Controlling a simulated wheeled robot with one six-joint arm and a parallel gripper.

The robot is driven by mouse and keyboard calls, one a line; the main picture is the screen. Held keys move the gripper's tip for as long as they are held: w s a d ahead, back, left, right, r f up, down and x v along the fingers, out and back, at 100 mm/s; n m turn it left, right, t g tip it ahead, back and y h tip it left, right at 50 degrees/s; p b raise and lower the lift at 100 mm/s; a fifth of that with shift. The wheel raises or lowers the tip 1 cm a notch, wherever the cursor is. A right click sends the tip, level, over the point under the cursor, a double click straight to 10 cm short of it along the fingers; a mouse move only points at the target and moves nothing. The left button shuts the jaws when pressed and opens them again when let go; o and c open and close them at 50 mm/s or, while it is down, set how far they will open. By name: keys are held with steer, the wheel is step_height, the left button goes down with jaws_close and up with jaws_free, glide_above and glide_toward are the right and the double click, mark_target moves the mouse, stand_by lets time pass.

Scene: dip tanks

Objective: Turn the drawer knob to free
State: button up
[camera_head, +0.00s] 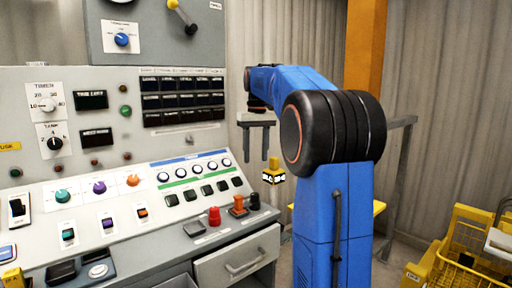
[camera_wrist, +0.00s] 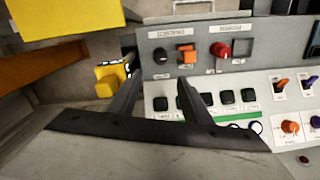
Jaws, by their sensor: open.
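A grey drawer (camera_head: 225,258) with a bar handle sits under the right end of the control panel in the head view. Above it on the panel ledge are a black knob (camera_head: 254,202), an orange control (camera_head: 238,205) and a red button (camera_head: 214,216). The wrist view also shows the black knob (camera_wrist: 160,56), orange control (camera_wrist: 187,55) and red button (camera_wrist: 220,49). Their labels are too small to read, so I cannot tell which is the drawer knob. My gripper (camera_head: 257,159) is open and empty, fingers pointing down, above the panel's right end; it also shows in the wrist view (camera_wrist: 155,67).
A yellow block with a black-and-white label (camera_head: 274,174) is beyond the panel's right end, near my fingers. The sloped panel (camera_head: 130,185) carries several buttons and coloured knobs. A yellow basket (camera_head: 465,250) stands at the right. An orange post (camera_head: 366,45) rises behind my arm.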

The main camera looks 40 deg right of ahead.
steer(key=shift+r, duration=1.3)
steer(key=s+a+f+t, duration=0.1)
steer(key=s+a+f, duration=0.2)
steer(key=s+a, duration=0.5)
steer(key=s+a+f+n+t, duration=0.1)
steer(key=s+a+f+t, duration=0.1)
steer(key=s+a+f, duration=0.5)
steer(key=s+a+f+n+t, duration=0.1)
steer(key=s+a+f, duration=0.7)
steer(key=s+f, duration=0.7)
steer(key=shift+s+a+f+t, duration=0.3)
steer(key=shift+f+t, duration=0.1)
steer(key=shift+f, duration=0.2)
